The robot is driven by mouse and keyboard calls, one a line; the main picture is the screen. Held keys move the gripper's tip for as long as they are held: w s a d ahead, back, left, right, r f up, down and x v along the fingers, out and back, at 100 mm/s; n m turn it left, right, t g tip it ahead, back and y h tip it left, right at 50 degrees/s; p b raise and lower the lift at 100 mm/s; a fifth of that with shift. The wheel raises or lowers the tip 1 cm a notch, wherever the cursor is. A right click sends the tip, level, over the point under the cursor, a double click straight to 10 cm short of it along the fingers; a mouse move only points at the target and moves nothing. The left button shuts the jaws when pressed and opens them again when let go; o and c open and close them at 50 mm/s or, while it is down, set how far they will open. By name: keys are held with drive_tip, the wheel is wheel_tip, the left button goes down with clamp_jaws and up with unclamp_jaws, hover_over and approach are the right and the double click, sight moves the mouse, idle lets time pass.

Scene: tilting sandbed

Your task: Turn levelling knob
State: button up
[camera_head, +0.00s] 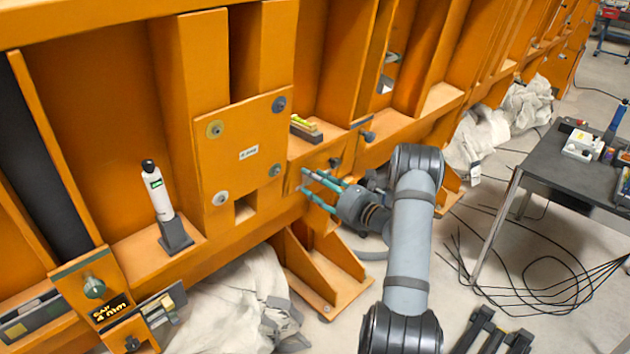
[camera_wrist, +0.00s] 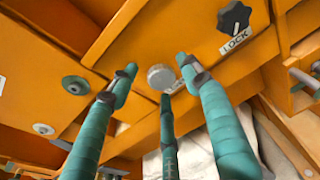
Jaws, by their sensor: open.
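A round silver knob (camera_wrist: 161,77) sits on the orange frame in the wrist view, partly overlapped by my fingers. I cannot read a name on its own label. A black pointer knob (camera_wrist: 235,17) marked LOCK is at the upper right there. My gripper (camera_wrist: 155,82) has teal fingers spread around the silver knob's place in the picture; contact cannot be told. In the head view my gripper (camera_head: 308,180) is at the orange frame's face, open and empty, below a spirit level (camera_head: 306,130) on a ledge. A small dark knob (camera_head: 335,162) is just above my fingers.
A plate with several round bolts (camera_head: 243,150) is left of my gripper. A white bottle (camera_head: 157,192) stands in a dark holder further left. Crumpled cloth (camera_head: 235,305) lies below. A dark table (camera_head: 570,165) and loose cables are at the right.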

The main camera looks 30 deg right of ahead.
drive_tip(key=c, duration=0.3)
drive_tip(key=c, duration=0.8)
drive_tip(key=shift+d, duration=0.1)
